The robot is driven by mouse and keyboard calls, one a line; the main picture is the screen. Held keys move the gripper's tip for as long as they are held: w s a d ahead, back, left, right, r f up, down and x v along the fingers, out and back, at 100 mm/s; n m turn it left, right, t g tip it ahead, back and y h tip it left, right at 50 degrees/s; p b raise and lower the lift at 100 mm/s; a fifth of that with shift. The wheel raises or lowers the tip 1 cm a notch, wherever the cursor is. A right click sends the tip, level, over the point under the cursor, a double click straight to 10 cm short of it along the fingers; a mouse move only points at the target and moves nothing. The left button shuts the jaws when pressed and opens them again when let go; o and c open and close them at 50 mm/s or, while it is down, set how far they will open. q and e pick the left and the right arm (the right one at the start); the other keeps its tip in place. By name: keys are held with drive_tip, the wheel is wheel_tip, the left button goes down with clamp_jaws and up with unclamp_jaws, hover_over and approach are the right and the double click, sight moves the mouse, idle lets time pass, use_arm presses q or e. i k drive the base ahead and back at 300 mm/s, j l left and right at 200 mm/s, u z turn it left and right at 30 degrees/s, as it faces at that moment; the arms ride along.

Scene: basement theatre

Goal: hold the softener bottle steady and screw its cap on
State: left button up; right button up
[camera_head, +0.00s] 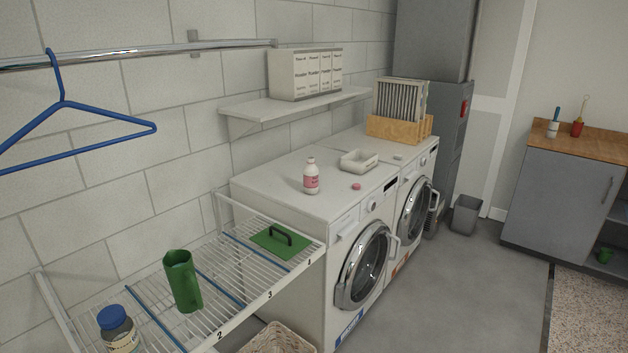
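Neither of my grippers is in view, and nothing touches the bottle or the cap.
A white tray (359,161) sits behind the cap. A wire rack (228,262) at front left bears a green jug (182,281), a blue-lidded jar (117,331) and a green board (280,242). A wall shelf (290,104) overhangs the machines' back.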

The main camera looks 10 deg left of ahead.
sight(311, 171)
drive_tip(key=i+l, duration=0.3)
drive_tip(key=i, duration=0.3)
drive_tip(key=i+l+u, duration=0.15)
drive_tip(key=i+l, duration=0.15)
drive_tip(key=i, duration=0.3)
drive_tip(key=i+l, duration=0.35)
drive_tip(key=i, duration=0.2)
drive_tip(key=i+l+u, duration=0.1)
drive_tip(key=i+l, duration=0.3)
drive_tip(key=i, duration=0.2)
